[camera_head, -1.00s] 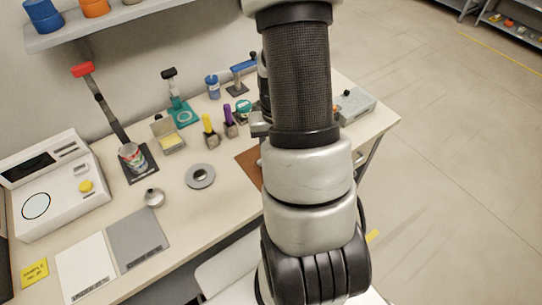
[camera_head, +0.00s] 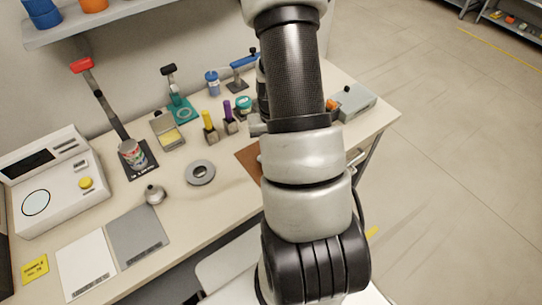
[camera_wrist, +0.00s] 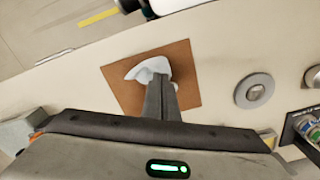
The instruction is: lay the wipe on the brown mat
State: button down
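The brown mat (camera_wrist: 185,65) lies flat on the bench in the wrist view. In the head view only its left part (camera_head: 248,158) shows beside my arm. The pale, crumpled wipe (camera_wrist: 147,68) is over the mat at my fingertips in the wrist view. My gripper (camera_wrist: 161,84) has its two fingers together, with the wipe at their tips. I cannot tell whether the wipe touches the mat. My arm hides the gripper in the head view.
A grey ring (camera_wrist: 254,90) lies beside the mat; it also shows in the head view (camera_head: 200,173). Yellow and purple-handled tools (camera_head: 209,122) stand behind, with a grey box (camera_head: 352,103) at the bench's right end. The bench front near the mat is clear.

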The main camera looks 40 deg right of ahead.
jog(key=shift+f+b, duration=2.35)
jog(key=shift+f, duration=0.45)
jog(key=shift+r, duration=0.1)
notch_tip(320, 180, up, 9)
jog(key=p, duration=0.6)
